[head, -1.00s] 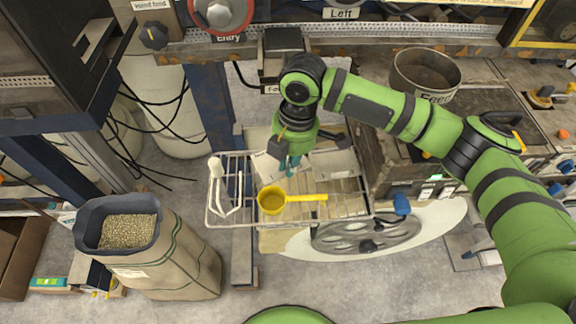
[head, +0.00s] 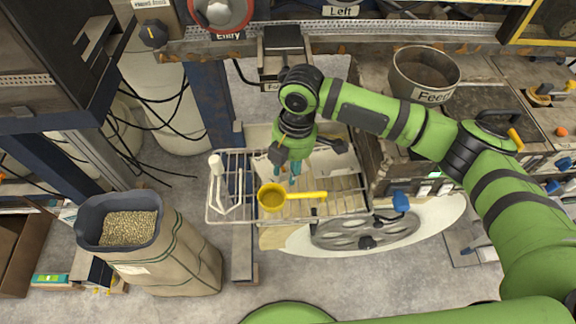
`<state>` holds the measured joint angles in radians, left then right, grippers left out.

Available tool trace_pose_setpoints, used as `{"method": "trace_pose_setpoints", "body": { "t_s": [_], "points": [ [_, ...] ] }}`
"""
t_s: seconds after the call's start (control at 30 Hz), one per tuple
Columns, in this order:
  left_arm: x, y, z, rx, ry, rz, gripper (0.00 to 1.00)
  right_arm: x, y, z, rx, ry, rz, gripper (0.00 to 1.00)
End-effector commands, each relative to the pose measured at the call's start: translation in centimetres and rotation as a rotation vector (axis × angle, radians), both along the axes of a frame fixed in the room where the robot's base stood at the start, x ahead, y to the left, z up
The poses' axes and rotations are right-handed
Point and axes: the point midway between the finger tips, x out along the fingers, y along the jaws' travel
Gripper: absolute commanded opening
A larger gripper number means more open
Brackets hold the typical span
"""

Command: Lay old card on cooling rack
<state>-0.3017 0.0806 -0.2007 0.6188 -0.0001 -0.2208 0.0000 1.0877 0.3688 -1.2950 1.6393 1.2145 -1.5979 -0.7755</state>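The wire cooling rack (head: 215,204) stands in the middle of the head view. A pale card-like piece (head: 262,166) lies on it left of my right gripper, and another pale piece (head: 332,161) lies to the right. I cannot tell which is the old card. My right gripper (head: 288,172) points down over the rack's back half. Its teal fingertips are apart and nothing clear shows between them. The arm hides part of the rack behind it. My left gripper is out of view.
A yellow scoop (head: 271,198) lies across the rack's front, with a white-handled tool (head: 216,168) at its left. A sack of pellets (head: 180,250) stands at front left. A grey wheel (head: 350,233) is at front right. The Feed pot (head: 424,80) stands behind right.

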Motion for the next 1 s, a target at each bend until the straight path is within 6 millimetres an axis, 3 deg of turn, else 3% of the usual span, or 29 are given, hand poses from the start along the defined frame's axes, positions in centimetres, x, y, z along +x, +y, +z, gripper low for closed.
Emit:
{"method": "trace_pose_setpoints", "body": {
  "t_s": [0.6,1.0],
  "points": [
    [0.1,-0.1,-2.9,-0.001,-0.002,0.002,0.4,0.6,-1.2,10.8,0.001,-0.003,0.0,0.32],
    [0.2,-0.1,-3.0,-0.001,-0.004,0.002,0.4,0.6,-1.3,12.0,0.0,0.0,0.0,0.32]
  ]
}}
